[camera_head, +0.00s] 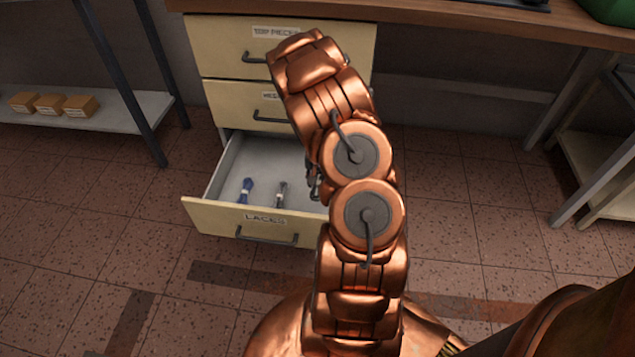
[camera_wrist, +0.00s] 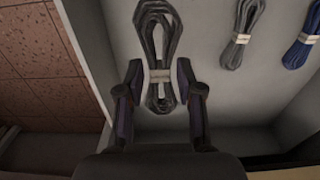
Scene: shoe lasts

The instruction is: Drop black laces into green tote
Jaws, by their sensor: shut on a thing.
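A dark, near-black lace bundle (camera_wrist: 158,28) with a pale band around its middle shows in the wrist view. My gripper (camera_wrist: 158,78) is shut on it, with one finger on each side near the band. The bundle looks larger than the other laces there; I cannot tell whether it touches the drawer floor. In the head view my arm hides the bundle and most of the gripper, which is at the right side of the open drawer. A green thing (camera_head: 608,9), likely the green tote, is cut off at the top right corner on the bench.
The open drawer (camera_head: 215,214), labelled LACES, also holds a grey lace bundle (camera_head: 281,191) and a blue one (camera_head: 246,189). Shut drawers (camera_head: 228,48) are above it, under the wooden bench top (camera_head: 480,22). A shelf (camera_head: 120,112) with small boxes stands left.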

